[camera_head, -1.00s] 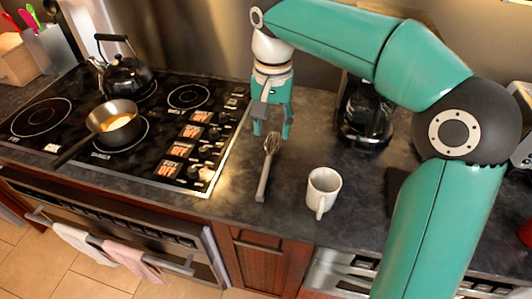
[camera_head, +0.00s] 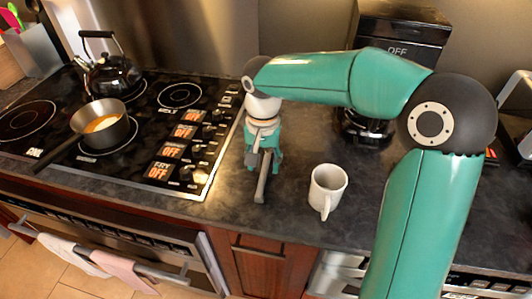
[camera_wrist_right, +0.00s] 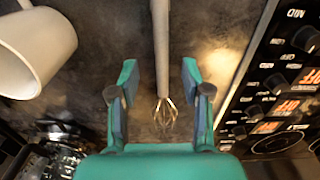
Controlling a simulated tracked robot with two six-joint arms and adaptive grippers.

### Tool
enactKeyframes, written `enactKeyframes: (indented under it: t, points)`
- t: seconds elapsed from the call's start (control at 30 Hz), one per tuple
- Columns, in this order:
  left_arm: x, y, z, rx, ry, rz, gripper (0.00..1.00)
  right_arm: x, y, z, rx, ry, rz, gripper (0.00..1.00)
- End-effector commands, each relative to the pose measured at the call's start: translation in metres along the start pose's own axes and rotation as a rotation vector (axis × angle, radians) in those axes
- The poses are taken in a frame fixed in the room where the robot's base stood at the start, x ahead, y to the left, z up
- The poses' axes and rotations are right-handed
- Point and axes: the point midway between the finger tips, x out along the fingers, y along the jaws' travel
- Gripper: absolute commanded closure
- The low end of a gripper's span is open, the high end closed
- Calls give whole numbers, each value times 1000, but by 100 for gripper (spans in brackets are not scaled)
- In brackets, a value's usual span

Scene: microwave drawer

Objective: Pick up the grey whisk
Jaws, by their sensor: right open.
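The grey whisk (camera_head: 262,180) lies on the dark counter just right of the stove, its handle toward the front edge. In the head view its wire head is hidden behind my right gripper (camera_head: 264,163). In the right wrist view the whisk handle (camera_wrist_right: 160,45) runs down from the top, and its wire head (camera_wrist_right: 165,113) is between the two fingers of my open right gripper (camera_wrist_right: 160,90). Both fingers show a clear gap to the whisk. The gripper points down, low over the whisk. My left gripper is not in view.
A white mug (camera_head: 326,190) stands right of the whisk. The black stove (camera_head: 60,165) with a saucepan (camera_head: 100,125) and a kettle (camera_head: 110,75) is on the left. A coffee maker (camera_head: 365,130) stands behind the mug. The counter between whisk and mug is clear.

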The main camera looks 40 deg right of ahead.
Motion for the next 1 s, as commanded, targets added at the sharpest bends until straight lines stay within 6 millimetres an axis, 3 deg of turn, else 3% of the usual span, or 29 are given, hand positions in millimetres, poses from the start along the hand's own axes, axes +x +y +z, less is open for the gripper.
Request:
enactKeyframes:
  t: [0.27, 0.53, 0.83, 1.0]
  points:
    - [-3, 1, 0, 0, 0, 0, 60, 18, 0, -2, 2, -3, 2, 52]
    - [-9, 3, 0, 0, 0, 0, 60, 54, -1, -5, 0, -2, 1, 52]
    - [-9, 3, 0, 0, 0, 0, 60, 60, -2, -5, 1, 0, -1, 52]
    - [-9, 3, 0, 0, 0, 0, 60, 60, -2, -5, 1, 0, -1, 80]
